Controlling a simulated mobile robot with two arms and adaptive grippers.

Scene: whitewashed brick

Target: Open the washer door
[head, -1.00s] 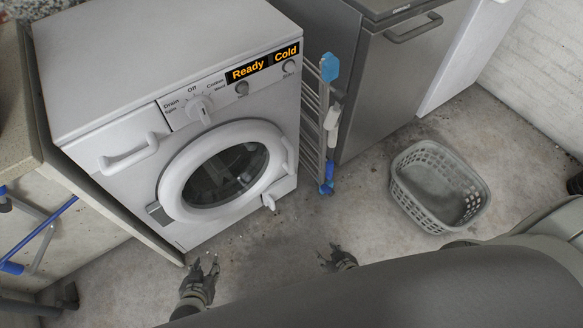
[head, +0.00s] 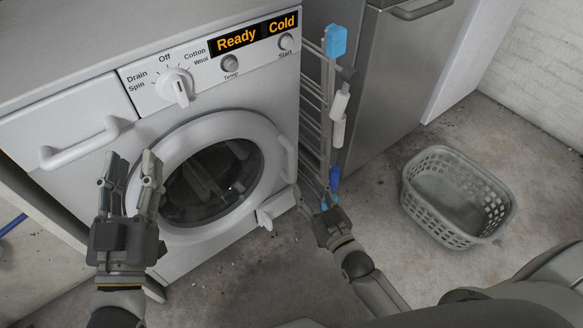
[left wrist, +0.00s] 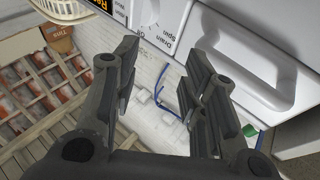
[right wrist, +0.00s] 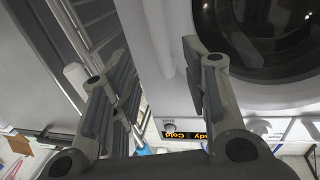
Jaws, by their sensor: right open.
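The white washer (head: 95,88) stands at the left of the head view. Its round door (head: 225,122) is shut, with dark glass and a white handle (head: 286,158) on its right edge. My left gripper (head: 132,166) is open and empty, in front of the washer's left side, overlapping the door's left rim in the picture. My right gripper (head: 312,196) is open and empty, just below and right of the door handle. In the right wrist view, the door glass (right wrist: 270,30) lies beyond the right finger, and a pale bar, probably the handle, shows between the fingers.
A drying rack (head: 313,110) with blue and white brushes stands against the washer's right side, close to my right gripper. A grey appliance (head: 390,90) stands further right. A grey laundry basket (head: 485,215) sits on the floor at right. The floor between is clear.

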